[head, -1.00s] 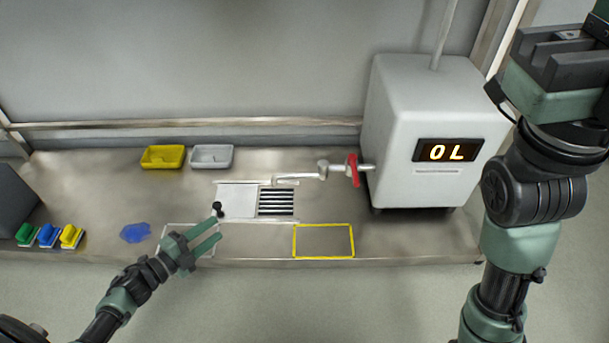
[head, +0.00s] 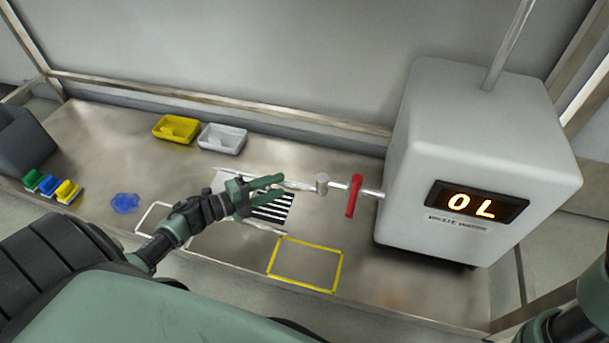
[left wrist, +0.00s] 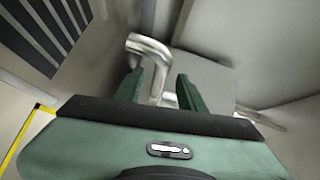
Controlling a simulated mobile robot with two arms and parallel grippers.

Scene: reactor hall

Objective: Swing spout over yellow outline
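The metal spout (head: 303,186) reaches left from a swivel joint on the pipe beside the red valve handle (head: 354,196). Its free end is over the black slotted drain (head: 272,209), partly hidden by my left gripper (head: 283,184). The yellow outline (head: 305,264) lies on the bench, nearer the front edge, with nothing in it. In the left wrist view, the bent end of the spout (left wrist: 150,48) shows between the two spread fingers of my left gripper (left wrist: 160,85). I cannot tell whether either finger touches it. My right gripper is out of view.
A white tank (head: 470,150) with an "OL" display stands at the right. Yellow (head: 176,129) and white (head: 222,138) trays sit at the back. A blue patch (head: 125,203) and several coloured-handled items (head: 52,187) are at the left. The bench front right is clear.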

